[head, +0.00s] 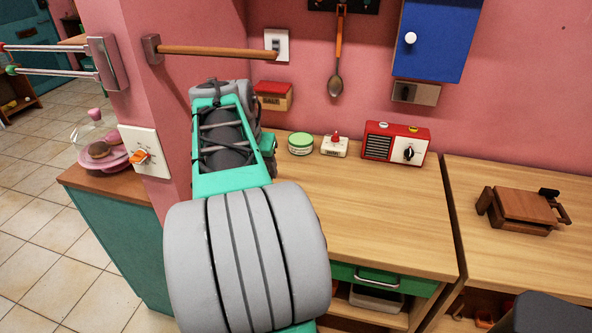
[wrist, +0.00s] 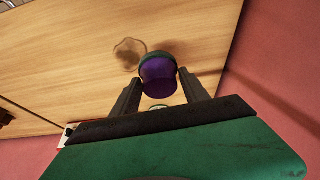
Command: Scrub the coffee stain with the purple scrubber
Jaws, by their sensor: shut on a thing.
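The purple scrubber (wrist: 158,84), with a dark green rim at its far end, is between the two fingers of my gripper (wrist: 161,76) in the wrist view. My gripper is shut on it. The coffee stain (wrist: 129,52) is a brown, roundish blotch on the wooden counter (wrist: 60,65), just up and left of the scrubber. I cannot tell whether the scrubber touches the counter; a shadow lies to its right. In the head view, my arm hides the gripper, the scrubber and the stain.
On the counter (head: 375,230) in the head view stand a green-lidded tub (head: 300,144), a small white box with a red top (head: 335,146) and a red radio (head: 395,143) along the pink wall. A brown press (head: 522,210) sits on the right counter. The counter's middle is clear.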

